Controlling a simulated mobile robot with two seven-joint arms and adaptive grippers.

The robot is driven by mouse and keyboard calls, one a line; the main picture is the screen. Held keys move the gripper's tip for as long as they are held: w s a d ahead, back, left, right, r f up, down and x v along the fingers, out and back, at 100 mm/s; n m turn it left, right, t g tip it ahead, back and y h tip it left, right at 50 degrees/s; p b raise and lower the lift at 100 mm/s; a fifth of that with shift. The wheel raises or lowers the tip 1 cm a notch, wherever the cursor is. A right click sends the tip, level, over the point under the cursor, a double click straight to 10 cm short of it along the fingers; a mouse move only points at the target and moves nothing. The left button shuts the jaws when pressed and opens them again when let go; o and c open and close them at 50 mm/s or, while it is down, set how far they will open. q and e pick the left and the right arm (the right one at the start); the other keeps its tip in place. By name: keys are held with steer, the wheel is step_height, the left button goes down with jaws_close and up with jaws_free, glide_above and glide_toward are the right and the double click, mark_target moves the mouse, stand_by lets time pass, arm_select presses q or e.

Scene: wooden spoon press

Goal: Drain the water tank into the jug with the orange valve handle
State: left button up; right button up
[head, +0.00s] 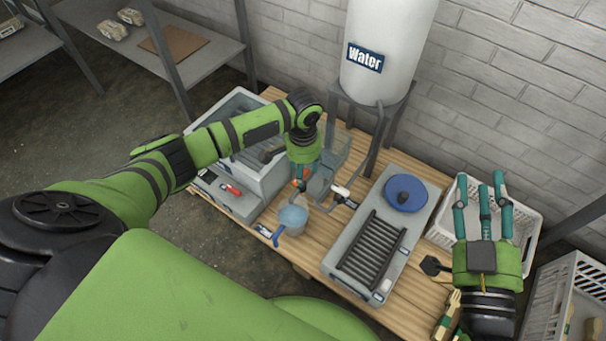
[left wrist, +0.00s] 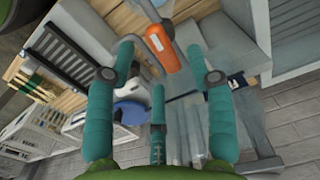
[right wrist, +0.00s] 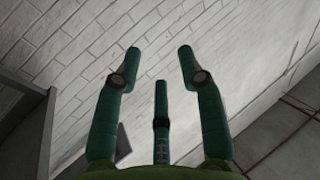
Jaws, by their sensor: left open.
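The white water tank (head: 385,45), marked "Water", stands on a grey metal stand at the back of the wooden bench. The orange valve handle (left wrist: 161,48) shows in the left wrist view between and just beyond my left fingertips (left wrist: 162,62); contact cannot be told. In the head view my left gripper (head: 303,180) points down below and left of the tank, its fingers partly hidden. It is open. A light-blue jug-like container (head: 292,219) with a blue handle stands on the bench just below it. My right gripper (head: 482,195) is open and empty at the right.
A white crate (head: 525,230) is behind my right gripper.

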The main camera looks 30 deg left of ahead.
arm_select(q)
step_height(320, 180, down, 2)
steer(key=shift+f+b, duration=0.1)
steer(key=shift+b, duration=0.35)
steer(key=shift+f, duration=0.15)
arm_select(e)
step_height(320, 180, up, 7)
steer(key=s+a+n+t+y, duration=0.1)
steer(key=s+t+y, duration=0.2)
steer(key=shift+a+f, duration=0.15)
steer(key=shift+f, duration=0.05)
arm_select(q)
jaws_close()
